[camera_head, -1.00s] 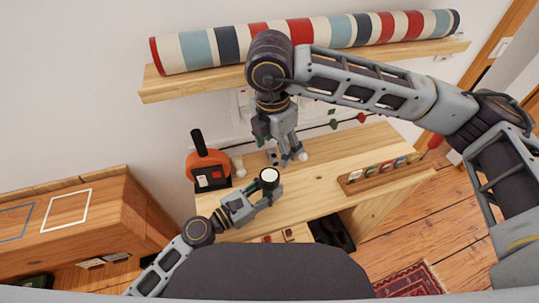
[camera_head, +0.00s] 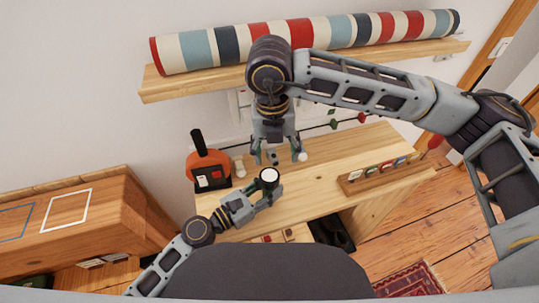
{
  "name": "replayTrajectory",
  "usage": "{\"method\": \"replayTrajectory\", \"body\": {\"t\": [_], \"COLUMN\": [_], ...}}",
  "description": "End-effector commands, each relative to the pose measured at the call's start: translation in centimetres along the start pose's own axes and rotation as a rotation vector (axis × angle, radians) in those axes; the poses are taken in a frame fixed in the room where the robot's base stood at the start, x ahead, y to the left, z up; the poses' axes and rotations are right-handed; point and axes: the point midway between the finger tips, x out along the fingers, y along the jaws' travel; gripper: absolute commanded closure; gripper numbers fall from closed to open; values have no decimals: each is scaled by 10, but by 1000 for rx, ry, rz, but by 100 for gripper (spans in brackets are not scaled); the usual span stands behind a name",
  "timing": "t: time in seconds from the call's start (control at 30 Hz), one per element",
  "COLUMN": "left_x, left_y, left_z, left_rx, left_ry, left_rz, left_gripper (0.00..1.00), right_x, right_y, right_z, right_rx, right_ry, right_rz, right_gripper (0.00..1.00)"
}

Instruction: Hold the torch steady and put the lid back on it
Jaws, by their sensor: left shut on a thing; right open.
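The torch (camera_head: 269,175) is upright above the desk, its round white top facing up and its dark body partly hidden. My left gripper (camera_head: 268,192) is shut around the torch's body from the lower left. My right gripper (camera_head: 276,160) points down, open, just above and behind the torch in the picture, apart from it. A small dark piece (camera_head: 272,158) shows between its fingers; I cannot tell whether it is the lid or whether it touches them. A small white round thing (camera_head: 302,157) is beside the right fingertip.
An orange and black device (camera_head: 209,170) stands at the desk's left, with a small white object (camera_head: 239,168) beside it. A wooden rack of colored pieces (camera_head: 379,175) lies at the right. A shelf (camera_head: 200,84) bears a striped roll (camera_head: 300,34). The desk's middle right (camera_head: 322,180) is clear.

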Motion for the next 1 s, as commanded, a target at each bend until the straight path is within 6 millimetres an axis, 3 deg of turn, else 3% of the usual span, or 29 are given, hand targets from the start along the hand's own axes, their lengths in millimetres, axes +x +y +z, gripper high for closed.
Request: {"method": "replayTrajectory", "body": {"t": [1.0], "left_x": [0], "left_y": [0], "left_z": [0], "left_rx": [-1], "left_ry": [0], "left_rz": [0], "left_gripper": [100], "right_x": [5], "right_y": [4], "right_z": [-6], "right_rx": [-849], "right_ry": [23], "right_rz": [26], "right_gripper": [34]}}
